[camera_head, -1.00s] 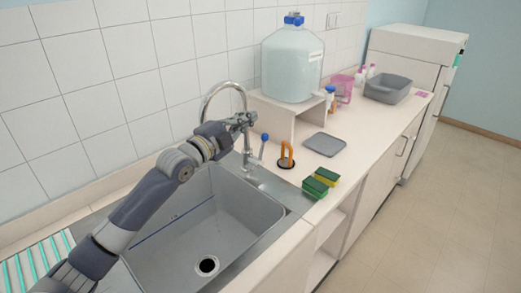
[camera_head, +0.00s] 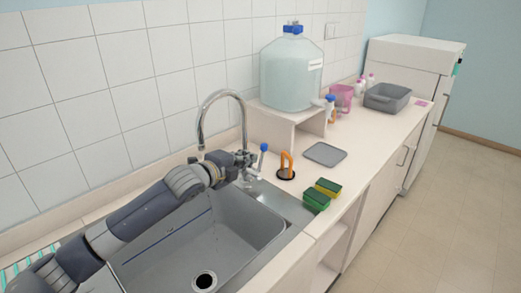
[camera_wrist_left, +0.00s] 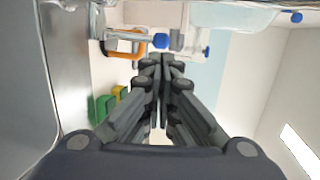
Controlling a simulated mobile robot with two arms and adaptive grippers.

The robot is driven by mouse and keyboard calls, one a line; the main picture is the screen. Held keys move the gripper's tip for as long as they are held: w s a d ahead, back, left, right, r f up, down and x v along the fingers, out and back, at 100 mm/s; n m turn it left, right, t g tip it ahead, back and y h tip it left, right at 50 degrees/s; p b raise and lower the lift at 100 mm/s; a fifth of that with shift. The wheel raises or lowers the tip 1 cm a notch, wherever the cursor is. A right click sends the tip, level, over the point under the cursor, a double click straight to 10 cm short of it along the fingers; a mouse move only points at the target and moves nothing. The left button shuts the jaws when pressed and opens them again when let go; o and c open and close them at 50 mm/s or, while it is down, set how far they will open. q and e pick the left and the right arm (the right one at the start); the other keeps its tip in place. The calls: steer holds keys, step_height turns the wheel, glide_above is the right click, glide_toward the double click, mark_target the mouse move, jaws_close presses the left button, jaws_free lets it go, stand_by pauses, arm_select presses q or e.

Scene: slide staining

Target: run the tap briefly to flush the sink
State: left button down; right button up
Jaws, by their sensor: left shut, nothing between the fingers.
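The chrome gooseneck tap (camera_head: 201,125) stands at the back of the grey sink (camera_head: 160,255), its lever tipped with a blue knob (camera_head: 264,147). No water stream is visible. My left gripper (camera_head: 252,160) is shut and empty, low beside the tap body, just left of the lever. In the left wrist view, the closed fingers (camera_wrist_left: 162,62) point toward the blue knob (camera_wrist_left: 161,41), which shows just beyond the tips; I cannot tell whether they touch. The sink's drain (camera_head: 204,281) is open to view. My right gripper is not in view.
A large water tank (camera_head: 290,80) stands on a raised shelf behind. The counter's front right is clear.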

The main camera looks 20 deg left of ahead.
mark_target(264, 150)
arm_select(q)
steer(key=p+x, duration=0.1)
steer(key=x, duration=0.6)
steer(key=shift+w+p, duration=0.25)
steer(key=shift+p, duration=0.15)
steer(key=shift+w+d, duration=0.1)
steer(key=shift+d, duration=0.05)
steer(key=shift+w+d+f, duration=0.1)
steer(key=shift+w+d, duration=0.05)
steer(key=shift+w, duration=0.55)
